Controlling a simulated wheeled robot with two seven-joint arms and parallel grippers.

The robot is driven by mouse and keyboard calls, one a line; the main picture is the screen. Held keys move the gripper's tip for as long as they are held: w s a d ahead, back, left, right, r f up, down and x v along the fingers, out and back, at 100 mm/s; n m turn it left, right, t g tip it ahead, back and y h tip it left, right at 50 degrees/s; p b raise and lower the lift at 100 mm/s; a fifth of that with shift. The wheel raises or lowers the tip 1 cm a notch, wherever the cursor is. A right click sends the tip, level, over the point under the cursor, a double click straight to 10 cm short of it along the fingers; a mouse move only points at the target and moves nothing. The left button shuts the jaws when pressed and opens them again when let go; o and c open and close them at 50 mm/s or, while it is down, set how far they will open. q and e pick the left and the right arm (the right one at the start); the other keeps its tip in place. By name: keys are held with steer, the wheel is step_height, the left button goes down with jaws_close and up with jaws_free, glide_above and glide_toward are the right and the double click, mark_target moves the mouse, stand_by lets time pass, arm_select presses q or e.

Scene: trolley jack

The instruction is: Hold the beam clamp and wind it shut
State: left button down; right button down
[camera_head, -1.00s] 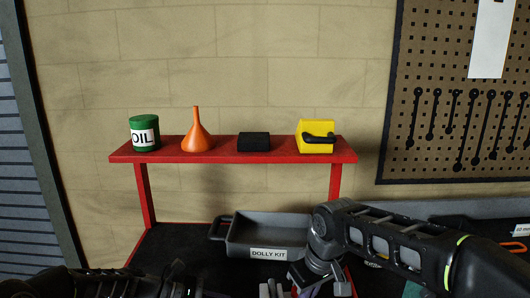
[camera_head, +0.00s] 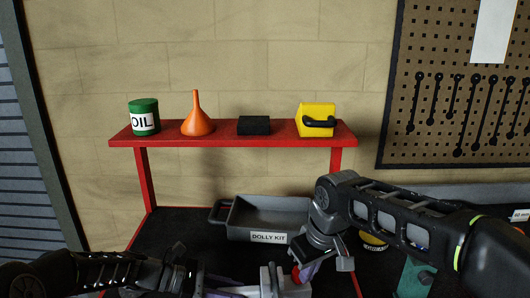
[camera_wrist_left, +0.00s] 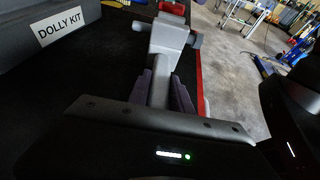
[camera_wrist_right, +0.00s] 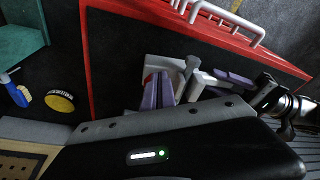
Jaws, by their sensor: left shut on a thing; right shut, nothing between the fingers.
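The grey beam clamp (camera_head: 268,284) stands at the bottom middle of the head view, partly cut off. In the left wrist view the clamp (camera_wrist_left: 168,38) rises beyond my left gripper (camera_wrist_left: 171,85), whose purple fingers are shut on a grey part of it. My left gripper (camera_head: 232,291) comes to the clamp from the left in the head view. My right gripper (camera_head: 306,272) is shut and empty, close at the clamp's right side. The right wrist view shows its purple fingers (camera_wrist_right: 160,88) beside the clamp (camera_wrist_right: 192,76); whether they touch it is unclear. A small red part shows by these fingers.
A grey DOLLY KIT tray (camera_head: 268,219) stands behind the clamp on the dark bench top. A red shelf (camera_head: 230,141) above carries an oil can, a funnel, a black block and a yellow case.

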steer(key=v, duration=0.3)
steer(key=shift+w+a+r, duration=0.15)
steer(key=shift+w+r, duration=0.1)
steer(key=shift+r, duration=0.1)
arm_select(q)
steer(key=shift+w, duration=0.1)
arm_select(e)
steer(key=shift+w+d+r, duration=0.25)
steer(key=shift+w+d, duration=0.15)
steer(key=shift+d, duration=0.15)
steer(key=shift+w+d+r, duration=0.25)
steer(key=shift+w+d, duration=0.1)
steer(key=shift+d, duration=0.15)
steer(key=shift+f, duration=0.15)
steer(key=shift+s+d+x, duration=0.15)
steer(key=shift+s+x, duration=0.1)
steer(key=shift+x, duration=0.85)
steer(key=shift+s+d+x, duration=0.1)
steer(key=shift+s+x, duration=0.1)
steer(key=shift+x, duration=0.85)
steer(key=shift+s+d+x, duration=0.15)
steer(key=shift+s+x, duration=0.1)
steer(key=shift+x, duration=0.85)
steer(key=shift+w+f, duration=0.1)
steer(key=shift+f, duration=0.1)
steer(key=shift+w+a, duration=0.2)
steer(key=shift+a, duration=0.05)
